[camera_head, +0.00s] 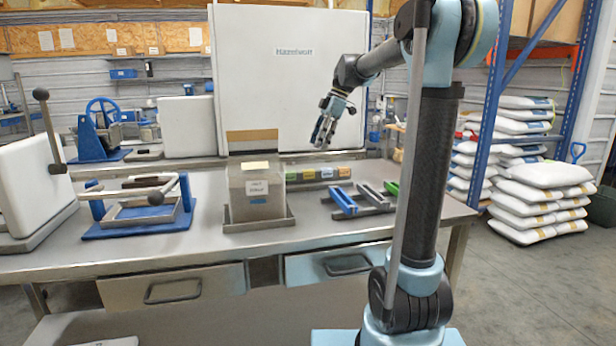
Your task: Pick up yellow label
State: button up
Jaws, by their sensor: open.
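A row of several small coloured labels or blocks stands at the back of the bench, right of a grey container (257,205). A yellow label (326,172) seems to be among them, though their colours are hard to tell apart at this size. A pale yellow patch (256,165) also shows at the top of the container, above a white printed label (257,188). My gripper (321,141) is open and empty. It points down in the air above the row, in front of the large white panel (290,75), and touches nothing.
Blue and green trays or holders (358,200) lie right of the container on the bench (310,230). A blue-based frame press (140,208) and a white lever machine (38,185) stand at left. White sacks (540,200) are stacked at right. The front bench strip is clear.

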aim_at(308, 174)
jog(key=x, duration=1.1)
jog(key=shift+d+f, duration=0.1)
jog(key=shift+d, duration=0.2)
jog(key=c, duration=0.8)
